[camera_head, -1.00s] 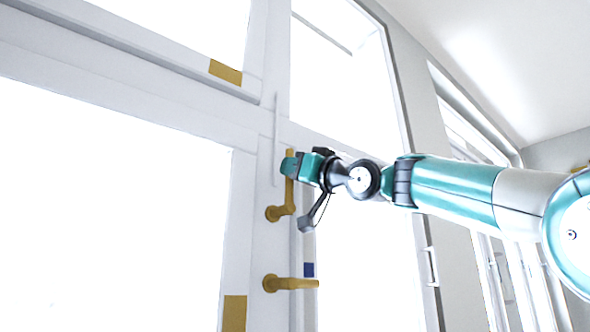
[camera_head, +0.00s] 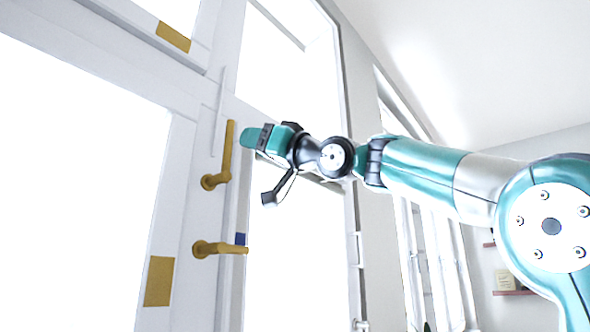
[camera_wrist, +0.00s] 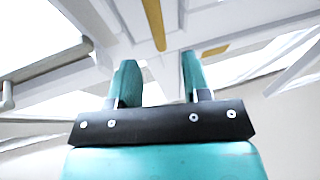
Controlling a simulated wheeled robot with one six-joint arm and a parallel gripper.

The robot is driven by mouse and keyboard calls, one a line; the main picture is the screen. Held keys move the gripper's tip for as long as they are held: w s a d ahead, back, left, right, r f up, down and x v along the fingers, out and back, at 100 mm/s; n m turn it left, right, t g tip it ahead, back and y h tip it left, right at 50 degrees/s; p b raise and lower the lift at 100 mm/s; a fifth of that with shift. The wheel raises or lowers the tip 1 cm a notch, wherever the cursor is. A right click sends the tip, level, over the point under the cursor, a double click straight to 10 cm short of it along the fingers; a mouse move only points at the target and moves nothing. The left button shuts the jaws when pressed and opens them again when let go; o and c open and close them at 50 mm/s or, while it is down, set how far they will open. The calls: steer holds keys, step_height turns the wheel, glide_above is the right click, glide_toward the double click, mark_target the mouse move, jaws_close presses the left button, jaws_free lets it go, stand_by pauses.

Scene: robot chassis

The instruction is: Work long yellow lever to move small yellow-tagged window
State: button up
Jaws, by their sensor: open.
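Two yellow levers are on the white frame in the head view. The upper, longer-looking lever (camera_head: 226,150) points up; the lower lever (camera_head: 220,248) points right. A yellow tag (camera_head: 173,37) is on the frame of the upper window (camera_head: 175,10), which is cut off by the picture edge. My gripper (camera_head: 250,138) is just right of the upper lever's upper end, with a small gap. In the wrist view its two teal fingers (camera_wrist: 159,70) are apart with nothing between them. A yellow bar (camera_wrist: 154,22) lies beyond the fingertips, and a second yellow patch (camera_wrist: 215,50) is to its right.
A larger yellow tag (camera_head: 159,281) is on the frame of the big lower-left pane. A small blue tag (camera_head: 240,239) is by the lower lever's tip. A wall shelf (camera_head: 508,292) is at the far right.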

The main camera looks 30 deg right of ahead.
steer(key=b+v, duration=0.4)
steer(key=v, duration=0.6)
steer(key=shift+f, duration=0.1)
